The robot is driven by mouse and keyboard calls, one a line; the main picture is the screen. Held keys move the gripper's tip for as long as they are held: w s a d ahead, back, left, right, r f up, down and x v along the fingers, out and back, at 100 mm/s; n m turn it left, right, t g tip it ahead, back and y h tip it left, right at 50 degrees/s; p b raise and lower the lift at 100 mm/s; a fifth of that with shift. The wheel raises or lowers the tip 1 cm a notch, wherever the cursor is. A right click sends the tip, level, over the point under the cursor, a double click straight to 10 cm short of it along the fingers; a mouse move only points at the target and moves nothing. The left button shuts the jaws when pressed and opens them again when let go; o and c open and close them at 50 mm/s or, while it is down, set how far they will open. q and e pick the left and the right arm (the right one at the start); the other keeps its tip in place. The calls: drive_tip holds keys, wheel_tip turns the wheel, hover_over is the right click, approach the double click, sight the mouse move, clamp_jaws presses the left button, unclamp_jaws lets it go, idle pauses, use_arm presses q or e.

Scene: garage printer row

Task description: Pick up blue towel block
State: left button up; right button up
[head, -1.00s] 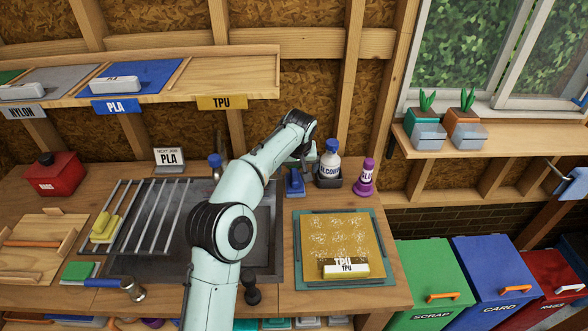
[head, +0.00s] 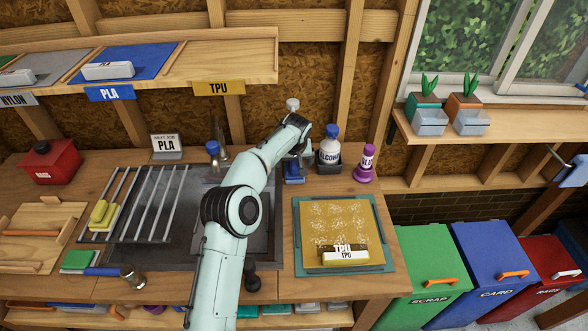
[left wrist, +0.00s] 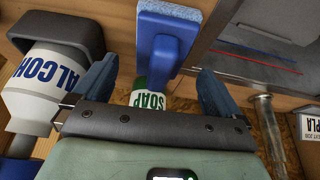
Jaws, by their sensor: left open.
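The blue towel block (head: 293,178) stands at the back of the bench, right of the sink, partly hidden by my left gripper. In the left wrist view it is a dark blue piece with a handle and a light blue pad (left wrist: 170,22). My left gripper (left wrist: 155,85) is open, with the block's handle showing between its fingers. In the head view the left gripper (head: 299,152) is just above and behind the block. My right gripper is not in view.
A soap bottle (left wrist: 149,98) is close behind the block. An alcohol bottle (head: 329,148) in a dark holder and a purple glue bottle (head: 366,162) stand to the right. The sink (head: 262,235) and faucet (head: 218,140) are left. A yellow plate (head: 340,225) lies in front.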

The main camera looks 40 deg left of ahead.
sight(294, 163)
use_arm(q)
drive_tip(key=x, duration=0.3)
drive_tip(key=shift+w, duration=0.1)
drive_tip(key=c, duration=1.1)
drive_tip(key=shift+c, duration=0.2)
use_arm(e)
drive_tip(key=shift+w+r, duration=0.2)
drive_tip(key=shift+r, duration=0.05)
use_arm(q)
wheel_tip(294, 163, up, 10)
drive_tip(key=shift+p, duration=1.2)
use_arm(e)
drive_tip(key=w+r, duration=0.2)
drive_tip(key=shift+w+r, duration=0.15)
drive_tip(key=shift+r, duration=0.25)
